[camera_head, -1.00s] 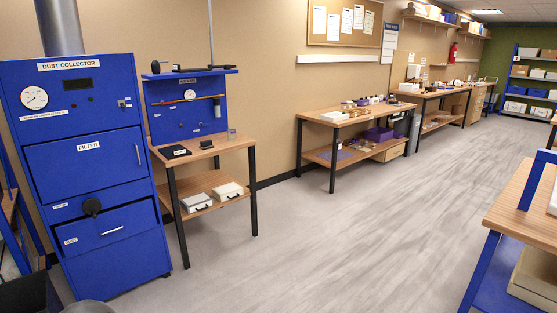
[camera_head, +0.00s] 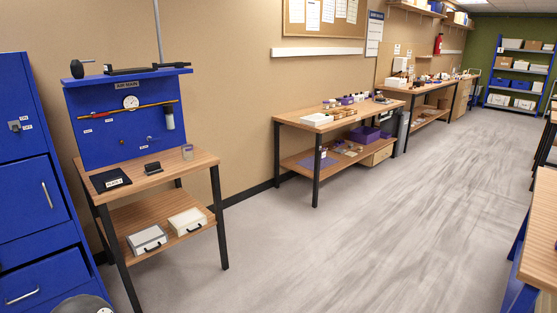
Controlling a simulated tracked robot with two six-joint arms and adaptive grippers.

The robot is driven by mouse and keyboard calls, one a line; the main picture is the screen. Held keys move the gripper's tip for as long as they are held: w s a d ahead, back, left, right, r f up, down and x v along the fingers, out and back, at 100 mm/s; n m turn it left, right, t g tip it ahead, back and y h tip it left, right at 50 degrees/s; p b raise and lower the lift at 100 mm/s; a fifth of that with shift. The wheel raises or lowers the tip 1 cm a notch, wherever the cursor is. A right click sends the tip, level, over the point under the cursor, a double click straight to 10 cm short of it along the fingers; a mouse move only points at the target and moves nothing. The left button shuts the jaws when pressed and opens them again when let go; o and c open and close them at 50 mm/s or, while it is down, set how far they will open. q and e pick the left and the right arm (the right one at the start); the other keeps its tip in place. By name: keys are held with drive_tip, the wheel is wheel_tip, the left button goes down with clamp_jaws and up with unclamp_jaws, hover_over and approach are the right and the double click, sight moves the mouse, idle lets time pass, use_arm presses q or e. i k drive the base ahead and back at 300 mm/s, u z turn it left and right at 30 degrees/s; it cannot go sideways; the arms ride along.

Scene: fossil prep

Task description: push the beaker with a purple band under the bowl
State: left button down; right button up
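I cannot make out a beaker with a purple band or a bowl. A small clear container (camera_head: 187,152) stands at the back right of the near wooden bench (camera_head: 150,178); no purple band can be told on it. Small items, some of them purple, sit on the farther bench (camera_head: 316,121) along the wall, too small to identify. Neither of my grippers is in view.
The blue dust cabinet (camera_head: 28,180) stands at the left edge. A blue wall panel (camera_head: 100,135) rises behind the near bench. Another bench (camera_head: 541,245) cuts in at the right edge. The grey floor (camera_head: 400,210) between is clear.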

sight(187, 150)
drive_tip(key=u, duration=0.05)
drive_tip(key=i, duration=1.8)
drive_tip(key=u, duration=0.4)
drive_tip(key=i, duration=2.1)
drive_tip(key=u, duration=0.2)
